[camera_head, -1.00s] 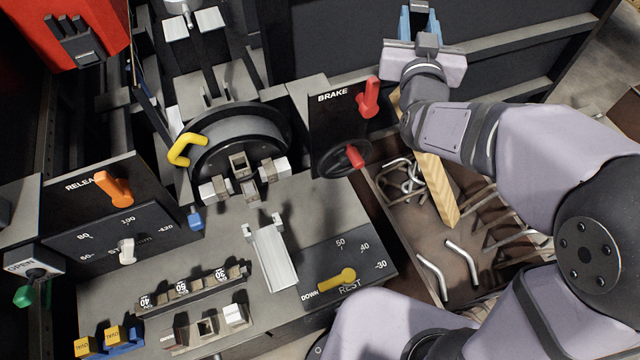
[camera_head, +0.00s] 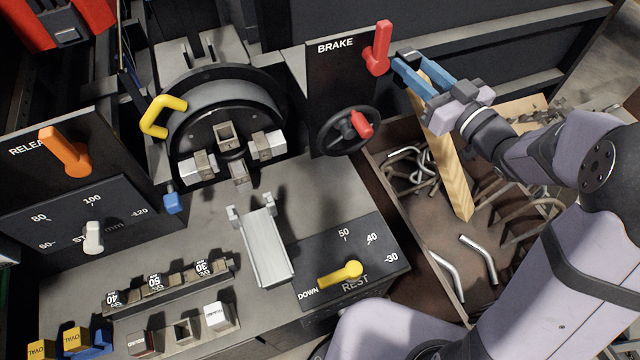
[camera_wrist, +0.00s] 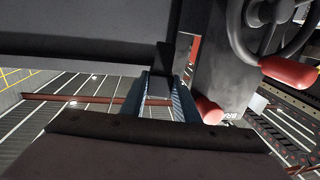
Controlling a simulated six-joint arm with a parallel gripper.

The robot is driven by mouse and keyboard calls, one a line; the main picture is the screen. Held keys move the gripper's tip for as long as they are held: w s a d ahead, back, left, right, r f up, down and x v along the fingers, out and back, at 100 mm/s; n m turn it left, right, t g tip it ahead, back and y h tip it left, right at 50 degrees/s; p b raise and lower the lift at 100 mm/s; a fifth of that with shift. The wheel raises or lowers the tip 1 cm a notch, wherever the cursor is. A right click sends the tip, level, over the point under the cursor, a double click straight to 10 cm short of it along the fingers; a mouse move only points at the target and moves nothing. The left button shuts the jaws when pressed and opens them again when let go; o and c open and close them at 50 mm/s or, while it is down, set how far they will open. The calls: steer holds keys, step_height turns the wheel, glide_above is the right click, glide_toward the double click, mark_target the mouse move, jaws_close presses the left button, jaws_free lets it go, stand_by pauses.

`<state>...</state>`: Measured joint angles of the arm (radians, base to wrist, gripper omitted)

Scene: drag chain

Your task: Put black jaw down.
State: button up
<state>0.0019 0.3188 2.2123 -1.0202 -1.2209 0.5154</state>
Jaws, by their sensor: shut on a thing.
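My gripper (camera_head: 421,76) has two blue fingers shut on a small dark block, which looks like the black jaw (camera_head: 408,55). It is in the air just right of the brake panel, above the bin of bent tubes. The wrist view shows the block (camera_wrist: 158,87) between the two blue fingers (camera_wrist: 160,103). Its far side is hidden.
The brake panel (camera_head: 325,90) with its red lever (camera_head: 379,48) and handwheel (camera_head: 345,132) stands close left of my gripper. A wooden bar (camera_head: 450,165) and bent tubes (camera_head: 478,258) lie in the bin. A jaw rack (camera_head: 170,285) and small holders (camera_head: 187,331) are at lower left.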

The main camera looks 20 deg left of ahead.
steer(key=s+d+f+n+g+y+b, duration=0.1)
steer(key=s+d+f+n+g+b, duration=0.15)
steer(key=s+f+g+b, duration=0.4)
steer(key=s+d+f+n+g+y+b, duration=0.15)
steer(key=s+d+f, duration=0.25)
steer(key=f, duration=0.5)
steer(key=s+d+f+n+g+y+b, duration=0.1)
steer(key=s+d+f+n+g+b, duration=0.3)
steer(key=f, duration=0.4)
steer(key=shift+m+t, duration=0.3)
steer(key=shift+t, duration=0.3)
steer(key=a, duration=1.2)
steer(key=s+a+p, duration=0.1)
steer(key=a, duration=0.5)
steer(key=shift+a, duration=0.3)
steer(key=shift+f+b, duration=0.3)
steer(key=shift+f, duration=1.45)
steer(key=shift+f, duration=0.15)
steer(key=o, duration=0.8)
steer(key=shift+f, duration=0.1)
steer(key=o, duration=0.4)
